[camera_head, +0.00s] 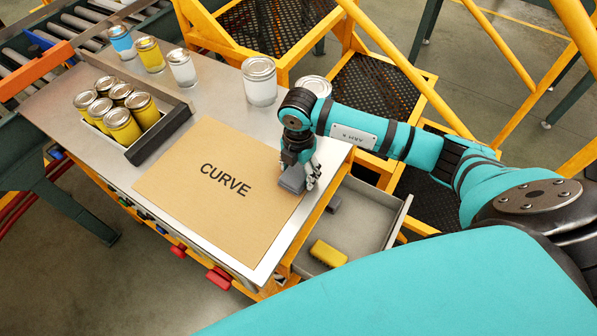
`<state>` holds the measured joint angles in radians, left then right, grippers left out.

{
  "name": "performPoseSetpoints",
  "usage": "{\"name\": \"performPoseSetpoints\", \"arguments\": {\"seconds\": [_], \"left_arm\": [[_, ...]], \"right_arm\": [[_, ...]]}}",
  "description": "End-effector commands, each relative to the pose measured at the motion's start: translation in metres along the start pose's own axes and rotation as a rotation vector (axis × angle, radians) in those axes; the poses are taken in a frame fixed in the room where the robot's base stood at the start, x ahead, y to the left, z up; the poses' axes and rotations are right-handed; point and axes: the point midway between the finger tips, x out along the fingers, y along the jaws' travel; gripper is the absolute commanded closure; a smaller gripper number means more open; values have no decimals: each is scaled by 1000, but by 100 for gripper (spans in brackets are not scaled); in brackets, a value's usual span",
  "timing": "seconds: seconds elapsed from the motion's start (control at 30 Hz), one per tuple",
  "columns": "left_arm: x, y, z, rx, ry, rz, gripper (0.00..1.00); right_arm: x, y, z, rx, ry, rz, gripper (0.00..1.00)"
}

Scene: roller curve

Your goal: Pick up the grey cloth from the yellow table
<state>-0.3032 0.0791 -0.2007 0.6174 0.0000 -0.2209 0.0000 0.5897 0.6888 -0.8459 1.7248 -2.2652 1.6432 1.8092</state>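The grey cloth (291,180) shows as a small folded grey block at the right edge of a brown board marked CURVE (205,192). The board lies on the metal top of the yellow-framed table (213,106). My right gripper (305,177) points down right at the cloth, its fingers beside and over it. The fingers hide part of the cloth, and I cannot tell whether they are closed on it or whether it is lifted. My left gripper is not in view.
An open drawer (365,222) below the table's right side holds a yellow block (328,253) and a small dark item. A tray (166,138) of yellow cans stands at left. Several cans, one white (259,82), line the back edge. Yellow steps (375,95) stand behind.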

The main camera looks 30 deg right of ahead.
Motion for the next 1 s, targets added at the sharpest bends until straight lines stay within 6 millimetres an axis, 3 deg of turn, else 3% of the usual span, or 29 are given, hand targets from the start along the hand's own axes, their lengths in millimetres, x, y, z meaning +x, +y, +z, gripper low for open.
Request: {"name": "performPoseSetpoints", "arguments": {"seconds": [0.03,0.23,0.57,0.87,1.0], "left_arm": [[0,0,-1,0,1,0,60],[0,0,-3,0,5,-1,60],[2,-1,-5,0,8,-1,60],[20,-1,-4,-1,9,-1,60],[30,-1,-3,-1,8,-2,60]], "right_arm": [[0,0,0,0,0,0,42],[0,0,0,0,0,0,68],[-3,1,0,0,0,2,69],[-32,1,1,-1,-2,6,69],[-34,-29,9,2,-4,-3,69]]}}
